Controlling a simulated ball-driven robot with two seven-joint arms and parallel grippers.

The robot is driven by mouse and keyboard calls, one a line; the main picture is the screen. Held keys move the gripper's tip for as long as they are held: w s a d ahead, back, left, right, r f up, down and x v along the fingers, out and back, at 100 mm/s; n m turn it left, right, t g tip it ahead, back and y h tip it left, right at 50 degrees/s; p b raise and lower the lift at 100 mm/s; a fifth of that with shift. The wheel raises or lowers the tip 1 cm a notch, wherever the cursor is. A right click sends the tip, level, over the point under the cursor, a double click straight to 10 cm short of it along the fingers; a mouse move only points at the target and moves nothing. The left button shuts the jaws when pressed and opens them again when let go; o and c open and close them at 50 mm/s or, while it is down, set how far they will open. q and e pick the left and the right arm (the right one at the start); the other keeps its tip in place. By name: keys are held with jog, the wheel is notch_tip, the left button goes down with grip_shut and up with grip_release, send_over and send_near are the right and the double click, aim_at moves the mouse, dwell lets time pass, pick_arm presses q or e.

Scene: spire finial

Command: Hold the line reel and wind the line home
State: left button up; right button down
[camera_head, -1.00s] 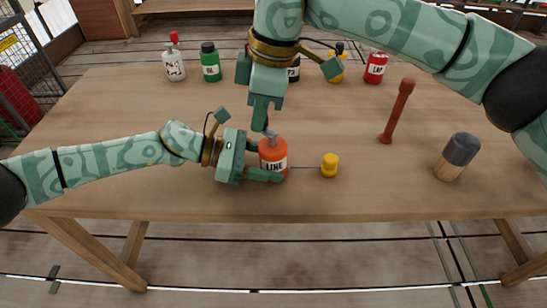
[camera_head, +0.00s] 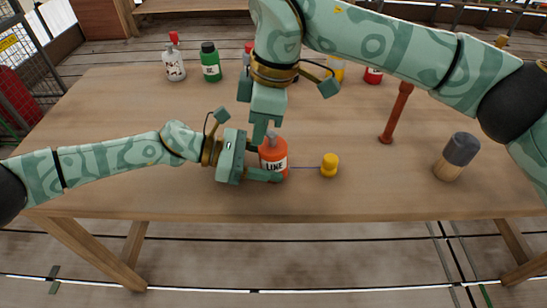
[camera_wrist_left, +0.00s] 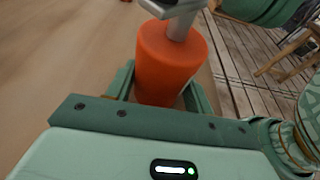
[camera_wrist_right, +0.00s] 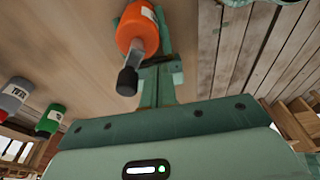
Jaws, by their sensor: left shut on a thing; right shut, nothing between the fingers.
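The orange line reel (camera_head: 272,157) stands upright on the table, with a "LINE" label and a grey crank on top. My left gripper (camera_head: 268,176) is shut around the reel's body; the left wrist view shows its fingers on both sides of the reel (camera_wrist_left: 168,68). A thin line runs right from the reel to a yellow weight (camera_head: 329,165) on the table. My right gripper (camera_head: 262,138) is shut and empty, fingers pointing down beside the crank. In the right wrist view the crank's dark knob (camera_wrist_right: 127,82) shows next to the fingers; whether they touch cannot be told.
A green bottle (camera_head: 210,62) and a white bottle with a red top (camera_head: 174,63) stand at the back left. A red-brown post (camera_head: 396,112) and a grey-topped wooden cylinder (camera_head: 457,156) stand at the right. The front of the table (camera_head: 380,200) is clear.

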jog(key=shift+w, duration=0.2)
jog(key=shift+w, duration=0.35)
jog(key=shift+w, duration=0.5)
dwell(0.6)
pick_arm(q)
jog(key=shift+o, duration=0.2)
pick_arm(e)
jog(key=shift+w, duration=0.6)
dwell(0.5)
jog(key=shift+r, duration=3.5)
pick_arm(q)
jog(key=o, duration=0.9)
jog(key=shift+c, duration=0.2)
